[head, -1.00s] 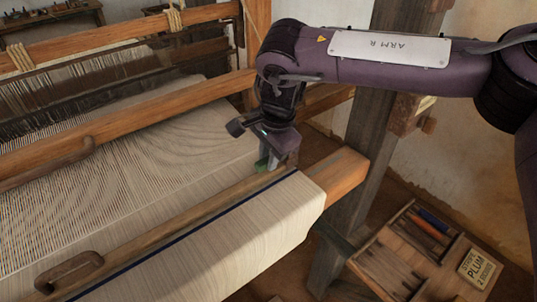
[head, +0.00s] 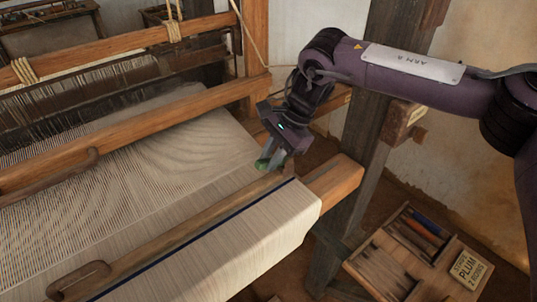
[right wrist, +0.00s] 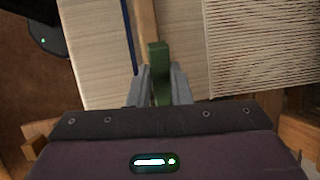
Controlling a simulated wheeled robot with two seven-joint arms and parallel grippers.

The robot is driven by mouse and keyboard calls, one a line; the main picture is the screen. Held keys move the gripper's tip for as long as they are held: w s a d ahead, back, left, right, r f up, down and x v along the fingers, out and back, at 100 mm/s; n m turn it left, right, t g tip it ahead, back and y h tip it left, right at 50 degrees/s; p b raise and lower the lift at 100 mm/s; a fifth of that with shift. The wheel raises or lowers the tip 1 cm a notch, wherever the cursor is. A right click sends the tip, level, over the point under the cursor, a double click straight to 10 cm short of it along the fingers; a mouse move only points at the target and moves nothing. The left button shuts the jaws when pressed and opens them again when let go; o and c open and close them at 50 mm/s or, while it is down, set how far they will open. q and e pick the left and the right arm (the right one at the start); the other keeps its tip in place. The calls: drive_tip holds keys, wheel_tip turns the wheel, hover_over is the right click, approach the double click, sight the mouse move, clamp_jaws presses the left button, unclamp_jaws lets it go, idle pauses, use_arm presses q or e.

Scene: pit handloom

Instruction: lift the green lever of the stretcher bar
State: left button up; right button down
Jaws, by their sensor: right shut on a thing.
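The stretcher bar (head: 190,226) is a long wooden bar lying across the pale cloth, beside a dark blue stripe. Its green lever (head: 261,165) is at the bar's right end. My right gripper (head: 270,160) is shut on the lever, at the right edge of the cloth. In the right wrist view the green lever (right wrist: 159,60) stands out between the two grey fingers (right wrist: 160,88), with the wooden bar (right wrist: 146,22) behind it. The fingers cover part of the lever in the head view, and its pivot is hard to see. My left gripper is not in view.
The woven cloth (head: 250,235) wraps over the front beam (head: 336,186). A wooden rail (head: 130,130) crosses behind, with dark heddles (head: 60,110) beyond. A dark post (head: 350,170) stands at the right. A wooden tool box (head: 405,250) sits low right.

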drive_tip(key=shift+w+d+r+g+y+p, duration=0.2)
drive_tip(key=shift+d+r+g+y+p, duration=0.1)
drive_tip(key=shift+y, duration=0.25)
drive_tip(key=shift+w+d+r+g+y+p, duration=0.2)
drive_tip(key=shift+r+g+y, duration=0.1)
drive_tip(key=shift+y, duration=0.25)
drive_tip(key=c, duration=1.3)
unclamp_jaws()
drive_tip(key=shift+s, duration=0.1)
drive_tip(key=shift+d+r+b, duration=0.2)
drive_tip(key=shift+b, duration=0.1)
drive_tip(key=b+v, duration=0.1)
drive_tip(key=v, duration=0.6)
drive_tip(key=shift+r+b, duration=0.1)
drive_tip(key=shift+b, duration=0.25)
